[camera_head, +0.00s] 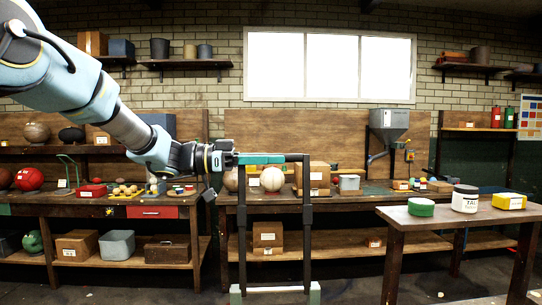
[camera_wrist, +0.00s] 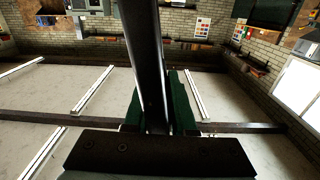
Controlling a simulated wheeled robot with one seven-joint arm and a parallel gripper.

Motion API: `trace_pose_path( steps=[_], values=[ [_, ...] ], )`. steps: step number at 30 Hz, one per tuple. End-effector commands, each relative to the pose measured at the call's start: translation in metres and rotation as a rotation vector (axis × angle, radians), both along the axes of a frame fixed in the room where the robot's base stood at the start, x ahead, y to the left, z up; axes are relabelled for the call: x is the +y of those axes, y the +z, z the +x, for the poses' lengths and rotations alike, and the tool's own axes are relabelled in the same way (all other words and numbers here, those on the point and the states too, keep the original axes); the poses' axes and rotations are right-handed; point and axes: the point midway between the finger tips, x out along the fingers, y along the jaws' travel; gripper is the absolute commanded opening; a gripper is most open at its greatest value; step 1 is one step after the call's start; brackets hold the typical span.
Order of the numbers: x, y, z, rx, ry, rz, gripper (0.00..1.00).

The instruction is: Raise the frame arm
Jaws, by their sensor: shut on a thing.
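A tall black frame stands in front of the workbenches, with a left upright (camera_head: 242,225) and a right upright (camera_head: 307,225). Its dark frame arm (camera_head: 298,157) lies about level across the top of the uprights. My gripper (camera_head: 264,159) reaches in from the left at the height of the arm, its green fingers along it. In the wrist view the dark bar of the frame arm (camera_wrist: 148,50) runs between the green fingers, which are shut on it. The fingers and palm hide part of the bar.
The frame's pale feet (camera_head: 315,293) rest on the floor. A wooden table (camera_head: 440,217) at right carries a green-and-white round tin (camera_head: 421,207), a white jar (camera_head: 465,199) and a yellow box (camera_head: 508,201). Behind the frame a long workbench (camera_head: 345,197) holds balls and boxes.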

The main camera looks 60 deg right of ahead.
Motion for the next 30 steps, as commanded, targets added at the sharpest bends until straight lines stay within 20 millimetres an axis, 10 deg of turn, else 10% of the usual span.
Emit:
trace_pose_path(
  steps=[13,14,21,30],
  values=[
    [-0.0037,-0.0002,0.0036,0.005,0.006,0.007,0.00],
    [-0.0038,-0.0001,0.0036,0.005,0.007,0.007,0.25],
    [-0.0033,-0.0004,0.0032,0.005,0.005,0.007,0.52],
    [-0.0018,-0.0011,0.0040,0.005,0.003,0.007,0.53]
  ],
)
